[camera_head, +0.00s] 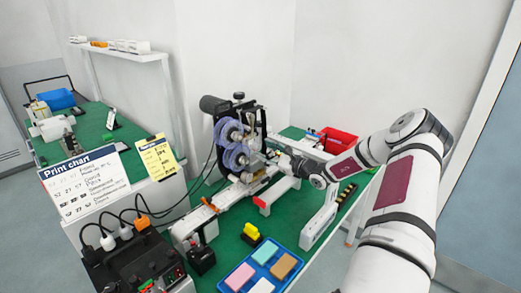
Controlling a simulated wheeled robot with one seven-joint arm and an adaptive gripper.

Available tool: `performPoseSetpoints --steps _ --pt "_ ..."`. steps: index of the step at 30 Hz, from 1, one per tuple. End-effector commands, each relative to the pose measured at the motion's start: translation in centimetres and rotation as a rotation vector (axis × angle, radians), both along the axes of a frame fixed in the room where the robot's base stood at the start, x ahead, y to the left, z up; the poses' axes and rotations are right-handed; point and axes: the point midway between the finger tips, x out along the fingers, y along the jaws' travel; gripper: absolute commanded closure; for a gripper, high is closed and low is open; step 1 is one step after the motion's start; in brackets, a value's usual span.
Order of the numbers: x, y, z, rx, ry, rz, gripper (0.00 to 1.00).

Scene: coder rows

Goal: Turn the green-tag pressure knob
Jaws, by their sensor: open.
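The coder machine (238,140) stands on the green bench, with purple-blue reels on its front and a black knob-like top. I cannot make out a green-tag pressure knob; it is too small or hidden by the reels and my gripper. My arm reaches in from the right, and my gripper (279,158) is small and dark at the right side of the machine, close to the lower reel. It is open, and no object shows in it. Whether it touches the machine cannot be told.
A blue tray (246,288) with coloured blocks, a yellow-and-black item (251,233) and a white rail (319,221) are on the bench front. A black control box (139,262) with cables stands at lower left. A red bin (337,140) sits behind my arm.

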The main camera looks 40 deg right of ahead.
Motion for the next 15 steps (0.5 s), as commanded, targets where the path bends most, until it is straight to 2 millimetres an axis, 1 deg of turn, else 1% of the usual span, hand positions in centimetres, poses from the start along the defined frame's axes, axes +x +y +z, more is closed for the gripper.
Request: performPoseSetpoints --steps 1,3,9,12,15 --pt "-1.2 -0.3 0.0 0.0 0.002 -0.003 0.55" --pt "-2.7 -0.4 0.0 0.0 0.002 -0.002 0.55" --pt "-6.2 -0.9 0.0 -0.001 0.0 -0.001 0.55" --pt "-7.3 -1.1 0.0 -0.001 0.0 -0.001 0.55" --pt "-8.0 -1.1 0.0 0.0 -0.001 0.0 0.55"
